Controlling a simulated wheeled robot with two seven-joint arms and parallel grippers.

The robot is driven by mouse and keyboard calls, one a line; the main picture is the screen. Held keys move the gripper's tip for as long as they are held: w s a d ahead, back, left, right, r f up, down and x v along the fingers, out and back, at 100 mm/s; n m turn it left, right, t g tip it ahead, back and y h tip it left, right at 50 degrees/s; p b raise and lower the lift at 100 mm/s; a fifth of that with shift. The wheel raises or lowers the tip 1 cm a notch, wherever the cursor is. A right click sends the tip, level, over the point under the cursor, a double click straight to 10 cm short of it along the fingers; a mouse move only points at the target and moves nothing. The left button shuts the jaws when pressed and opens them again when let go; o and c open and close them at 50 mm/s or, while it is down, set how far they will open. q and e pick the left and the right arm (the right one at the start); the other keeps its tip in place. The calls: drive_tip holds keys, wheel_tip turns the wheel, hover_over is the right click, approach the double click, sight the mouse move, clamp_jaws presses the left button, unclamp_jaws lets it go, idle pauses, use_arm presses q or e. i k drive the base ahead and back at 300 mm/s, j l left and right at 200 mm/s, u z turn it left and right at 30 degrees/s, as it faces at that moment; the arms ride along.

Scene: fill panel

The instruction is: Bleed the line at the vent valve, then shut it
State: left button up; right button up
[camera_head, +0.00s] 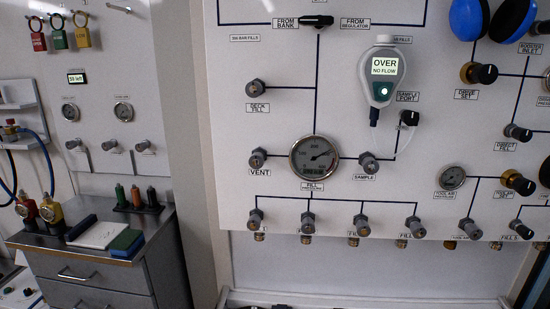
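The vent valve (257,161) is a small grey knob on the white panel, left of the round fill pressure gauge (314,158). The word VENT is on a label (259,173) just below it. A dark line joins the valve to the gauge. The gauge needle points to the upper right. The picture is too small to show whether the valve is open or shut. Neither of my grippers shows in the head view.
A handheld meter (382,78) on the panel reads "OVER NO FLOW". Several fill valves (308,222) line the panel's lower edge. Blue and black rounded things (468,18) are at the upper right. A grey drawer cabinet (95,270) stands at the left. The vent valve's front is unobstructed.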

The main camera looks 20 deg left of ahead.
sight(257, 160)
drive_tip(key=u, duration=0.75)
drive_tip(key=i+j+z, duration=0.3)
drive_tip(key=j, duration=0.2)
drive_tip(key=k, duration=0.05)
